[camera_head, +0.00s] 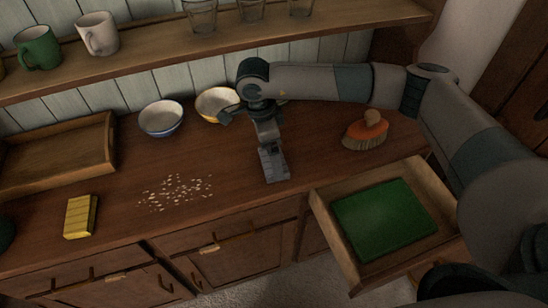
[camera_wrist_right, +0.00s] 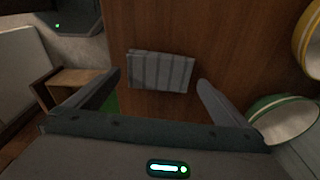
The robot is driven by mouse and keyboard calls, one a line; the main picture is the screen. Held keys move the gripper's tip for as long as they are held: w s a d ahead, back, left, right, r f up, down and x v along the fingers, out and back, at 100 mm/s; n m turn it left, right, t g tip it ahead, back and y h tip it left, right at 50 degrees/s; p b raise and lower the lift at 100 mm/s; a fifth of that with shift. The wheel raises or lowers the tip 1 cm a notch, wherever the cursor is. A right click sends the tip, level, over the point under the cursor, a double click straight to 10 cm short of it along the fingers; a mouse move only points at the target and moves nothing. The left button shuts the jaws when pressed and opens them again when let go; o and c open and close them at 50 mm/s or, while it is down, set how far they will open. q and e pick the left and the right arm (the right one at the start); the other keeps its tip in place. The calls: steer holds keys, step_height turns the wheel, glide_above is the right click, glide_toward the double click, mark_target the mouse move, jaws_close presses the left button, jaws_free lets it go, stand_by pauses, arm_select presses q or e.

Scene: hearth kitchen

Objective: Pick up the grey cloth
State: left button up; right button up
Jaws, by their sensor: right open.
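The grey cloth (camera_wrist_right: 160,71) lies folded and striped on the wooden counter, in front of my right gripper's fingers in the right wrist view. In the head view the cloth (camera_head: 274,166) shows just below the right gripper (camera_head: 267,133), near the counter's front edge. My right gripper is open, with its fingers apart on either side of the cloth in the wrist view (camera_wrist_right: 159,78). It is not closed on the cloth; the exact height above it is hard to tell. My left gripper is not in view.
An open drawer (camera_head: 320,205) with a green lining juts out right of the cloth. A brush (camera_head: 366,134), a blue-rimmed bowl (camera_head: 161,118), a yellow-rimmed bowl (camera_head: 213,104), scattered crumbs (camera_head: 176,191), a yellow sponge (camera_head: 80,216) and a wooden tray (camera_head: 108,142) are on the counter.

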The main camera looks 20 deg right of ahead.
steer(key=shift+d+f, duration=0.15)
steer(key=shift+f, duration=0.85)
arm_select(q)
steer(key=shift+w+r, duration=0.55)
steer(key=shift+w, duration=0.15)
arm_select(e)
steer(key=c, duration=0.8)
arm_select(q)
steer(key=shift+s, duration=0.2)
arm_select(e)
steer(key=shift+c, duration=0.2)
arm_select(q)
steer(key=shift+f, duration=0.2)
arm_select(e)
steer(key=shift+r, duration=0.2)
